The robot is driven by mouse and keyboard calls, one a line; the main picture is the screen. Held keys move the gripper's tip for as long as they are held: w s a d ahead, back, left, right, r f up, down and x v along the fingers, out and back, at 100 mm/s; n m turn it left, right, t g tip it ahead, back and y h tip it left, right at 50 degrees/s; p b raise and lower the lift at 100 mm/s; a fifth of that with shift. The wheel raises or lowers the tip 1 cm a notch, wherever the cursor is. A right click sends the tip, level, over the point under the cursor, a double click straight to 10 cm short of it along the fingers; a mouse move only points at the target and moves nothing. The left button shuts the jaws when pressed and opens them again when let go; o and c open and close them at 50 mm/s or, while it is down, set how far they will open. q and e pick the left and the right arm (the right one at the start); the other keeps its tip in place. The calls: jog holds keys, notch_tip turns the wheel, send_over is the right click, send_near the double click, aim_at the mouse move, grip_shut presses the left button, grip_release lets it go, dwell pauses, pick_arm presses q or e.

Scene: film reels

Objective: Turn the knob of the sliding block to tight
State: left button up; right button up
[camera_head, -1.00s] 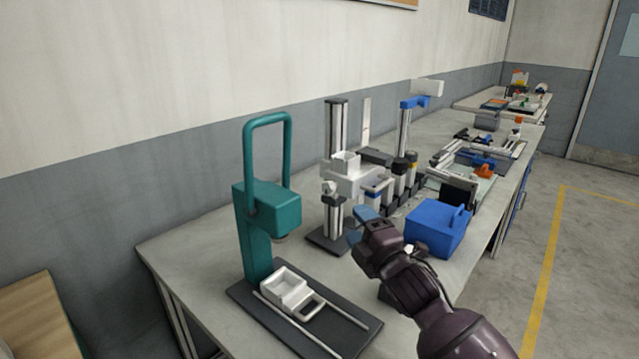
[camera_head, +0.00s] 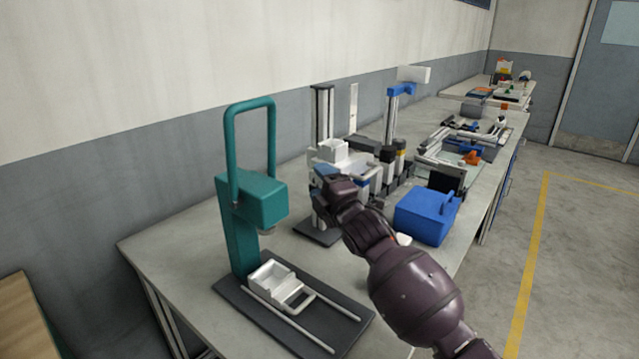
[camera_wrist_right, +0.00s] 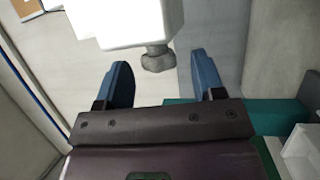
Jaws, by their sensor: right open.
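My right gripper (camera_wrist_right: 162,80) is open and empty. Its two blue fingers are spread to either side of the knob's line, and the knob lies just ahead of the fingertips. In the head view my right gripper (camera_head: 324,176) is close to the block and hides the knob. My left gripper is not in view.
A teal press (camera_head: 258,200) with a white tray (camera_head: 275,284) stands at the front left of the bench. A blue box (camera_head: 424,217) is right of my arm. Several posts and fixtures stand behind the block. Bare bench top lies around the base plate.

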jog(key=shift+w+a+r, duration=0.1)
jog(key=shift+w+a, duration=0.2)
jog(key=shift+w, duration=0.1)
